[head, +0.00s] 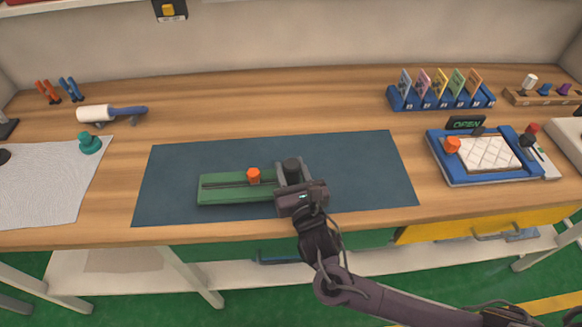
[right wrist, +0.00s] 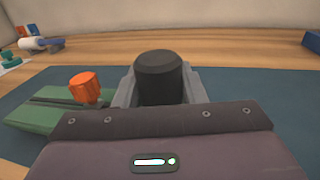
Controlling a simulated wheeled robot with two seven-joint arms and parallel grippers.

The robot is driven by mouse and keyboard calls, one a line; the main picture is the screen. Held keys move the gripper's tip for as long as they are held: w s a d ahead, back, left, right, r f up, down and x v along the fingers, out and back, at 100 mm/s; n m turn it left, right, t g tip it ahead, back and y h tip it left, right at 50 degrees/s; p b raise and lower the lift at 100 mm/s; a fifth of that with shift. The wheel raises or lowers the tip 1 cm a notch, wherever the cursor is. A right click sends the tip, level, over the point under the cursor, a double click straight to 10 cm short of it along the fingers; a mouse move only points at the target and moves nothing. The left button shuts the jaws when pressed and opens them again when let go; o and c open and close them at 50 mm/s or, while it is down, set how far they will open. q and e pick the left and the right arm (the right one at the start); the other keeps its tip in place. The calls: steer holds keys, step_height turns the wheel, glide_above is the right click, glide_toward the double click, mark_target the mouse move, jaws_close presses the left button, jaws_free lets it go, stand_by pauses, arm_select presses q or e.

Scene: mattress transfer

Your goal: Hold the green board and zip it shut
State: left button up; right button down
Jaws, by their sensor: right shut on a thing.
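The green board (head: 236,188) lies flat on the dark blue mat, with a dark slot running along its length. An orange knob (head: 254,176) stands up on the slot, near the middle of the visible board; it also shows in the right wrist view (right wrist: 84,87). My right gripper (head: 292,174) is at the board's right end, its grey fingers on either side of a black knob (right wrist: 160,77) and shut on it. The gripper hides the board's right end and the base of the black knob. My left gripper is in neither view.
The blue mat (head: 365,170) is bare right of the gripper. A blue-rimmed tray (head: 487,180) with a white quilted pad stands at right, below a blue card rack (head: 440,101). A white roller (head: 95,113) and white cloth (head: 40,185) lie at left.

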steer(key=shift+f, duration=0.55)
steer(key=shift+f+b, duration=0.5)
steer(key=shift+f, duration=0.05)
steer(key=shift+r, duration=0.1)
